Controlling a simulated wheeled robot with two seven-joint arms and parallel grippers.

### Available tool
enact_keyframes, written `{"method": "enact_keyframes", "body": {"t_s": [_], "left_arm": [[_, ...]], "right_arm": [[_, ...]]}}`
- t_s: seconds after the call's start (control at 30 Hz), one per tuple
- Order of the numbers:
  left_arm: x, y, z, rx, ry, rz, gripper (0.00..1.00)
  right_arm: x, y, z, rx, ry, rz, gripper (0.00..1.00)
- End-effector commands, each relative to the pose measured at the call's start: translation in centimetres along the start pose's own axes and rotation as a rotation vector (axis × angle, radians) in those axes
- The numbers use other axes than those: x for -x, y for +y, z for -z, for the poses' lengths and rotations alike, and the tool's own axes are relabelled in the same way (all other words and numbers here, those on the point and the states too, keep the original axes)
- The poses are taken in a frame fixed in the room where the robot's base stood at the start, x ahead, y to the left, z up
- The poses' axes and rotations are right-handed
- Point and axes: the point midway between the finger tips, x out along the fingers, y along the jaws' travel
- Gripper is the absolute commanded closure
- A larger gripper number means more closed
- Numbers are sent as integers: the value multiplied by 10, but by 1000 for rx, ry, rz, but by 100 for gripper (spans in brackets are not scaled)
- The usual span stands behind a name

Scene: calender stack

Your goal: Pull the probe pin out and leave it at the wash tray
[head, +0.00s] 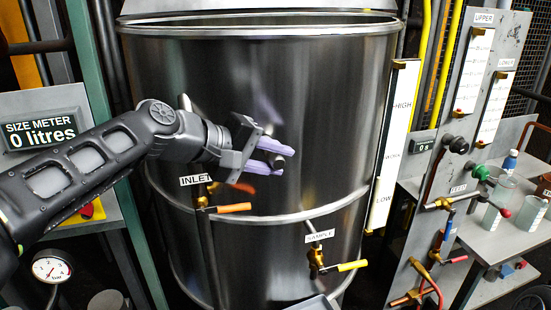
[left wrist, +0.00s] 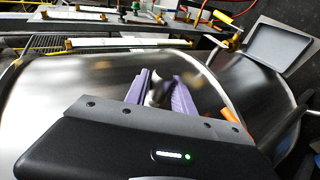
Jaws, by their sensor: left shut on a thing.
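My left gripper (head: 284,158), with purple fingers, is in front of the upper half of the big steel vessel (head: 340,110). It is shut on a small dark piece, which I take to be the probe pin (head: 277,163). In the left wrist view the pin (left wrist: 158,93) shows between the purple fingers, partly hidden by them. I cannot tell whether the pin still sits in the vessel wall. A shallow grey tray, likely the wash tray (left wrist: 278,48), shows empty at the upper right of the left wrist view. In the head view only a tray edge (head: 316,303) shows at the bottom. My right gripper is out of view.
Below the gripper are the inlet valve with an orange handle (head: 234,208) and the sample valve with a yellow handle (head: 352,266). A size meter reading 0 litres (head: 40,130) stands at left. A valve panel (head: 470,140) and a bench with glassware (head: 497,200) are at right.

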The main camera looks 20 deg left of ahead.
Motion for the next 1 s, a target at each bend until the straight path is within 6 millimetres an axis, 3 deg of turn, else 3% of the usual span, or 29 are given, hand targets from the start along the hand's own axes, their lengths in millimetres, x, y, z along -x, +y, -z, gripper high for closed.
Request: {"method": "enact_keyframes", "body": {"t_s": [0.43,1.0], "left_arm": [[1,0,-3,-1,0,0,100],[7,0,-26,0,0,-1,100]], "right_arm": [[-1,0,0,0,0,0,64],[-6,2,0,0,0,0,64]]}}
